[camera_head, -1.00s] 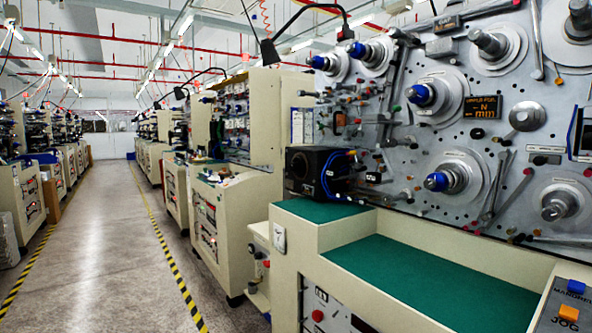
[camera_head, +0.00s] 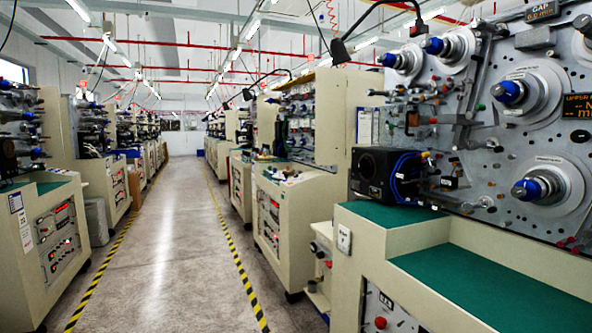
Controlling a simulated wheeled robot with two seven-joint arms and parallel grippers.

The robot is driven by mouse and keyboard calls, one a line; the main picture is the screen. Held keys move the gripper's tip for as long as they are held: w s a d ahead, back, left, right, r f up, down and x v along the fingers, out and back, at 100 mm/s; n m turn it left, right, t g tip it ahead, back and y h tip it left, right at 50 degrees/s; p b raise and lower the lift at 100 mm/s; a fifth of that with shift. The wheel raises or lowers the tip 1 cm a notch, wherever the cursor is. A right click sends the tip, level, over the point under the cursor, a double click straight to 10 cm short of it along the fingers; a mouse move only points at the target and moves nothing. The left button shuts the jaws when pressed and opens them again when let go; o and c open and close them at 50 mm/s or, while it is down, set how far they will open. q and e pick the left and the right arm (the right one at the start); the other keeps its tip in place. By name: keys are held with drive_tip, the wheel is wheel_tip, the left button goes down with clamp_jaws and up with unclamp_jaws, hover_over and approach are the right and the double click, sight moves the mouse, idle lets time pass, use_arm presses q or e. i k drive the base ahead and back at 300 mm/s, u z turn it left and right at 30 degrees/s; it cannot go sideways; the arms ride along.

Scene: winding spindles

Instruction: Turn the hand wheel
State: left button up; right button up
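I cannot make out a hand wheel for certain in this view. The winding machine's grey metal panel (camera_head: 480,125) stands at the right, partly cut off by the picture's edge. Large round discs with blue-tipped spindles stick out of it: an upper one (camera_head: 508,91), a lower one (camera_head: 541,187) and a smaller one at the top (camera_head: 436,46). A black box (camera_head: 385,172) with blue cables sits at the panel's left side. Neither of my grippers is in view.
A green-topped cream ledge (camera_head: 480,285) juts out below the panel. A clear grey aisle floor (camera_head: 170,235) runs to the back between yellow-black tape lines (camera_head: 240,265). More cream machines (camera_head: 45,245) line both sides. A grey bin (camera_head: 97,222) stands at the left.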

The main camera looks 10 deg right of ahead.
sight(365, 168)
drive_tip(key=u, duration=0.9)
drive_tip(key=i, duration=2.9)
drive_tip(key=z, duration=3.15)
